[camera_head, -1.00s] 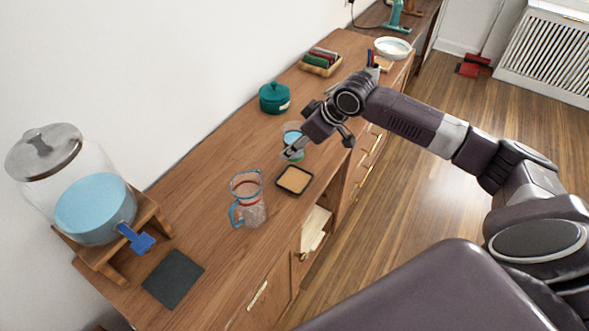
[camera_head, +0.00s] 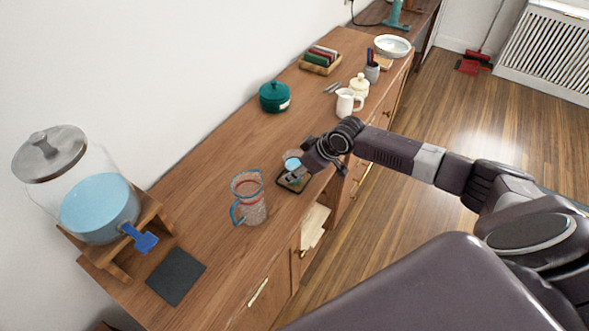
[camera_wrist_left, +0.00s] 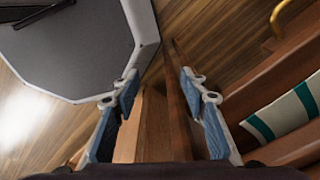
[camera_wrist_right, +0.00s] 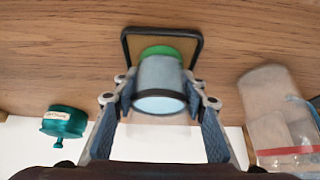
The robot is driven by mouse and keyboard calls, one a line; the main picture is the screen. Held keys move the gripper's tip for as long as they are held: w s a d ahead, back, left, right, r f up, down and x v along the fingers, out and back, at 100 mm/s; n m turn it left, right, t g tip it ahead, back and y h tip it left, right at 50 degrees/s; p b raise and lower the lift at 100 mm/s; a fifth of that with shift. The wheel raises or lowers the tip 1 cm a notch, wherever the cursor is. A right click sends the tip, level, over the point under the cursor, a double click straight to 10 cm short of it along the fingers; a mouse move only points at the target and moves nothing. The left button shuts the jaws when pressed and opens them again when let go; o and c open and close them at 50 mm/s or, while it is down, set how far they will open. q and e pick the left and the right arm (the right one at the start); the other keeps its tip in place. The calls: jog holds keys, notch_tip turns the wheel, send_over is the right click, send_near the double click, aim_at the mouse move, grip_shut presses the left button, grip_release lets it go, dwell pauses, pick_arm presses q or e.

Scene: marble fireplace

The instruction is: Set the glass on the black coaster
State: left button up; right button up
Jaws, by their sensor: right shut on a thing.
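The glass (camera_head: 292,163), with pale blue contents and a green base, is held in my right gripper (camera_head: 298,172). In the right wrist view the glass (camera_wrist_right: 160,75) sits between both fingers (camera_wrist_right: 158,88), over a black-rimmed square coaster (camera_wrist_right: 199,50) with a tan middle. This coaster (camera_head: 282,185) is partly hidden by the gripper in the head view. I cannot tell whether the glass touches it. A plain black square mat (camera_head: 176,276) lies bare before the drink dispenser. My left gripper (camera_wrist_left: 160,90) is open and empty in the left wrist view, and outside the head view.
A clear pitcher with a blue handle (camera_head: 248,200) stands close left of the coaster. The drink dispenser (camera_head: 98,208) is at far left. A teal pot (camera_head: 274,97) and a white jug (camera_head: 346,103) stand farther back. Counter between pitcher and black mat is clear.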

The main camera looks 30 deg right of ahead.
jog(key=shift+f, duration=0.1)
jog(key=o, duration=1.5)
jog(key=shift+c, duration=0.2)
jog(key=shift+r, duration=0.2)
jog(key=shift+s+d+r, duration=0.1)
jog(key=shift+r, duration=0.05)
jog(key=b+v, duration=0.1)
jog(key=v, duration=1)
jog(key=shift+s+r+b, duration=0.15)
jog(key=shift+r+b, duration=0.05)
jog(key=shift+b, duration=0.1)
